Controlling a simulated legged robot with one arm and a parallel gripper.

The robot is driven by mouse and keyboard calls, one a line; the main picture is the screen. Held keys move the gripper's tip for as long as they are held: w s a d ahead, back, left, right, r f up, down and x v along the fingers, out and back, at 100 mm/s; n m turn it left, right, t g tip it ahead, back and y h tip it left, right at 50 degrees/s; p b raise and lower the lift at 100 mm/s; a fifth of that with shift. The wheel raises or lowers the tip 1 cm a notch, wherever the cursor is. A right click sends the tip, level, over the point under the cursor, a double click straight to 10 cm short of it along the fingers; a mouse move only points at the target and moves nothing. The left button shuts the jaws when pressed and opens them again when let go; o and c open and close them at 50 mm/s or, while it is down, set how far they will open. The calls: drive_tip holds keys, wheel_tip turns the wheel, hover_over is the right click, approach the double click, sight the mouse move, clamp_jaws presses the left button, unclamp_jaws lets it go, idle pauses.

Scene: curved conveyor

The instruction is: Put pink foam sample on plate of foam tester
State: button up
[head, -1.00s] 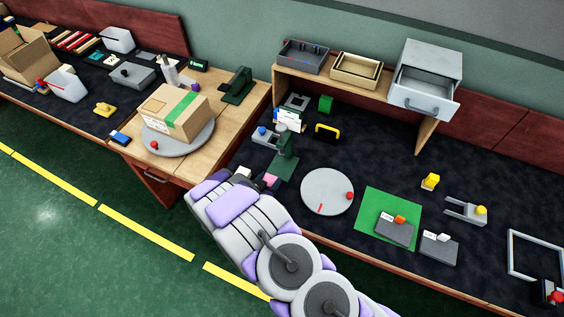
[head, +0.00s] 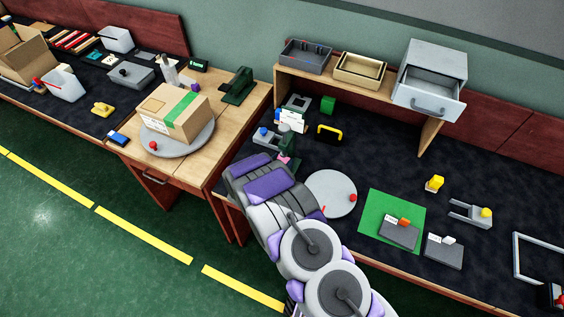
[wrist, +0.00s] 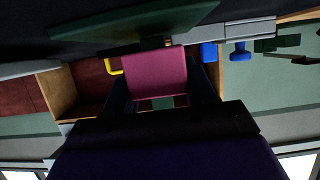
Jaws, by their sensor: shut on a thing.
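The pink foam sample (wrist: 157,72) is held between the dark fingers of my gripper (wrist: 162,88), which is shut on it. In the head view only a small pink patch of it (head: 284,160) shows, just beyond my arm and at the foam tester (head: 289,142). The tester is a green stand on the right-hand bench. My arm hides its lower part and my fingers. In the wrist view, which looks upside down, a dark green slab (wrist: 95,32), seemingly the tester's base, lies close to the foam. I cannot tell whether they touch.
A grey round disc (head: 332,193) and a green mat (head: 377,215) lie right of my arm. A yellow-handled item (head: 330,131) and a small green block (head: 328,104) stand behind. A box on a turntable (head: 178,146) is to the left.

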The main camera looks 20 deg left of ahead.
drive_tip(key=shift+d+r, duration=0.15)
drive_tip(key=shift+d, duration=0.1)
drive_tip(key=shift+d+f, duration=0.2)
drive_tip(key=shift+d, duration=0.05)
drive_tip(key=shift+s+f, duration=0.1)
drive_tip(key=shift+f, duration=0.2)
drive_tip(key=o, duration=1.1)
drive_tip(key=shift+f, duration=0.1)
drive_tip(key=shift+a+r, duration=0.3)
drive_tip(key=shift+r, duration=0.2)
drive_tip(key=p+v, duration=0.2)
drive_tip(key=v, duration=1)
drive_tip(key=shift+r, duration=0.1)
